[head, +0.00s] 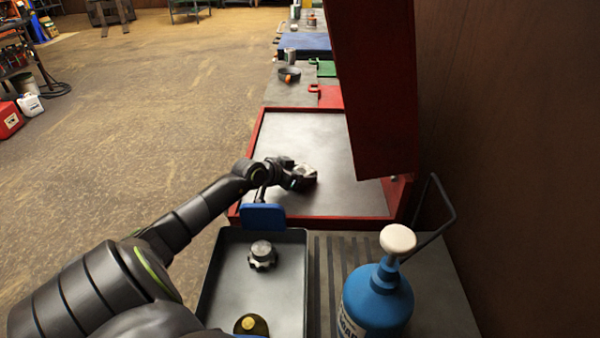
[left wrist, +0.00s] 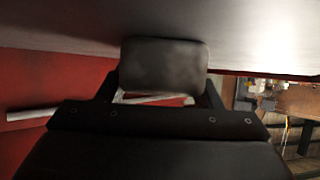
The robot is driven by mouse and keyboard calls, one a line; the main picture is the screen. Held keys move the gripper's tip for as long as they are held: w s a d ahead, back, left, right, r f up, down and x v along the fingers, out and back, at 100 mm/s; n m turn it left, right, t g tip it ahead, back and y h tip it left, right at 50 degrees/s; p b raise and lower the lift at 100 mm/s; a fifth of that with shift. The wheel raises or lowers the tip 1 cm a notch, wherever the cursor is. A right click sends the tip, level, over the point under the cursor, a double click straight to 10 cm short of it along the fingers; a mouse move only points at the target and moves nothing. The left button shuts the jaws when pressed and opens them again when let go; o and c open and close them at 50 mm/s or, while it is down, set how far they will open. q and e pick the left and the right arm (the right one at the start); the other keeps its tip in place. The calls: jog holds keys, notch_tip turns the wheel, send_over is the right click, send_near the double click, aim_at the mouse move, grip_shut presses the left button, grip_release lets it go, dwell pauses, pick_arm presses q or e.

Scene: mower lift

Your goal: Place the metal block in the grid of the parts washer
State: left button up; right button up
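The parts washer (head: 376,223) is a red box with a flat grey inside and a raised red lid (head: 372,85), ahead in the head view. I cannot make out grid bars on the grey surface (head: 318,140). My left gripper (head: 301,181) is over the washer's inside, left of the lid. It is shut on the metal block (head: 307,171), a small light grey piece. In the left wrist view the grey block (left wrist: 165,65) sits between the two fingers, close to the grey surface. Whether it touches that surface is unclear. My right gripper is not in view.
A black tray (head: 222,285) with a metal knob-like part (head: 262,256) and a dark round item (head: 251,325) is in front of the washer. A blue pump bottle (head: 377,300) stands to the right, near the wall. Open floor lies left.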

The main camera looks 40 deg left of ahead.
pick_arm(q)
jog(key=o, duration=0.3)
jog(key=shift+o, duration=0.2)
jog(key=shift+s+r, duration=0.1)
jog(key=shift+r, duration=0.1)
jog(key=p+v, duration=0.8)
jog(key=v, duration=0.2)
jog(key=shift+s+r, duration=0.2)
jog(key=shift+r, duration=0.05)
jog(key=shift+s+a+r+p, duration=0.1)
jog(key=shift+s+r+p, duration=0.1)
jog(key=shift+s+p, duration=0.45)
